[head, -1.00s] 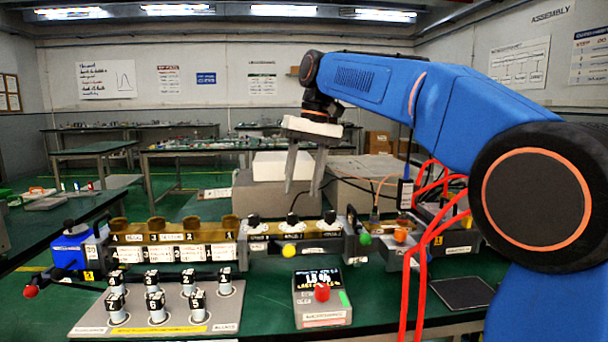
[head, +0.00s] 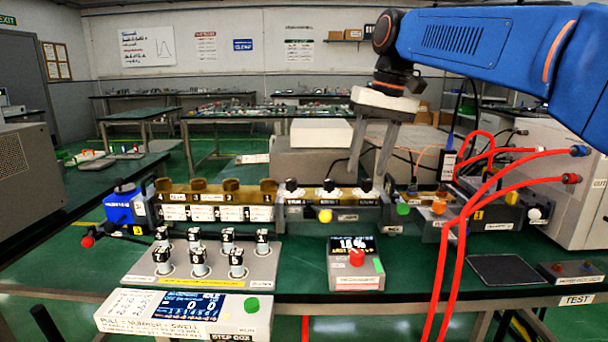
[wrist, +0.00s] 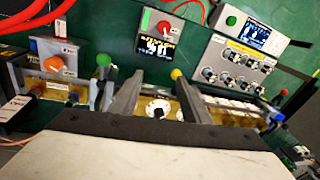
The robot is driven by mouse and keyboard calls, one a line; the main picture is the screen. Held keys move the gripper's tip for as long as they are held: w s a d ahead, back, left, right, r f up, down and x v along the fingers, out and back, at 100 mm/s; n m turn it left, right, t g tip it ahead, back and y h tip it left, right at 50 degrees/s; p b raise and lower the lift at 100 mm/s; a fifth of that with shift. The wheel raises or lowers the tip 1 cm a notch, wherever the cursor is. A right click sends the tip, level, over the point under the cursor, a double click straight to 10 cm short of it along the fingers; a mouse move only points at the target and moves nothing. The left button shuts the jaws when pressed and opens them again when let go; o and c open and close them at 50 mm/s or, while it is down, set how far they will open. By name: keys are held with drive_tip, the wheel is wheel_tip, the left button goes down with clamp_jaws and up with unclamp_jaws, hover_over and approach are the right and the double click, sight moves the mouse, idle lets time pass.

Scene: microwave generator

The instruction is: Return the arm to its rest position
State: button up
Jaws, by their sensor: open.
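My gripper (head: 371,150) hangs from the blue arm (head: 470,40) above the back edge of the bench equipment, pointing down. Its two grey fingers are apart with nothing between them. In the wrist view the open fingers (wrist: 152,98) frame a black-and-white knob (wrist: 158,109) on the panel beyond them. I cannot tell the exact height of the fingertips above the panel.
A brass-coloured panel row (head: 220,205) runs along the green bench. In front stand a plate of numbered knobs (head: 255,268), a red-button box (head: 357,275) and a display console (head: 180,325). Red cables (head: 460,235) hang at the right. A black pad (head: 503,269) lies beyond them.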

drive_tip(key=s+d+f+t, duration=0.1)
drive_tip(key=s+d+f, duration=0.3)
drive_tip(key=s+f, duration=0.4)
drive_tip(key=s+d+f+m+t+h, duration=0.1)
drive_tip(key=s+d+f, duration=0.4)
drive_tip(key=s+f, duration=0.4)
drive_tip(key=s+d+f+t+h, duration=0.1)
drive_tip(key=s+d+f, duration=0.3)
drive_tip(key=s+f, duration=0.4)
wheel_tip(320, 180, down, 4)
drive_tip(key=shift+s+d+f+t, duration=0.1)
drive_tip(key=shift+s+d+t, duration=0.1)
drive_tip(key=shift+d+t, duration=0.25)
drive_tip(key=shift+a, duration=0.1)
idle(0.6)
